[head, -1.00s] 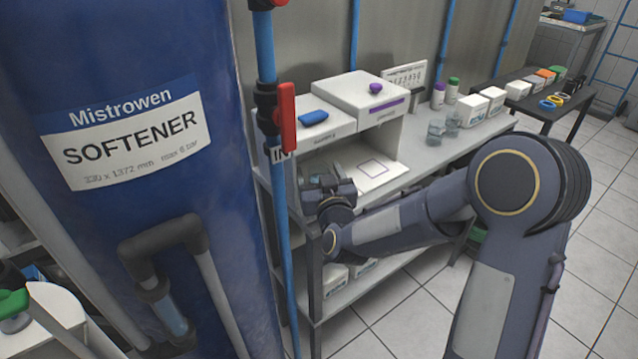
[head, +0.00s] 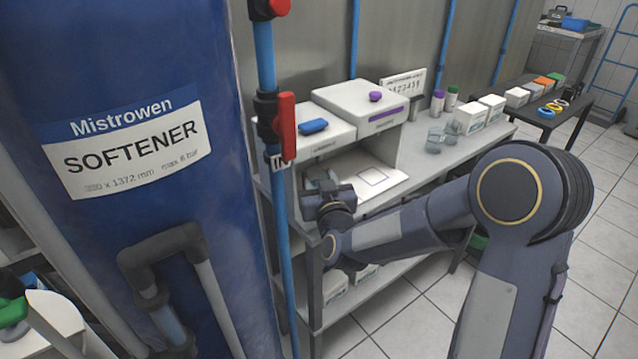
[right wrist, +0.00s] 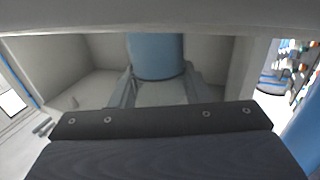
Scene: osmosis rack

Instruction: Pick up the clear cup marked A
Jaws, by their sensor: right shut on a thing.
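My right gripper (head: 322,184) is at the left end of the bench, at the open front of the white box compartment. In the right wrist view its fingers (right wrist: 158,88) are shut on a smooth, bluish, cup-like cylinder (right wrist: 156,55). No letter shows on it, so I cannot tell whether it is the cup marked A. In the head view the gripper mostly hides it. Other clear cups (head: 435,138) stand farther along the bench, their marks too small to read. My left gripper is not in view.
Below lies a white panel with a square outline (head: 376,178). A blue pipe with a red valve handle (head: 287,126) stands left of the gripper. White cartons (head: 470,118) stand farther right.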

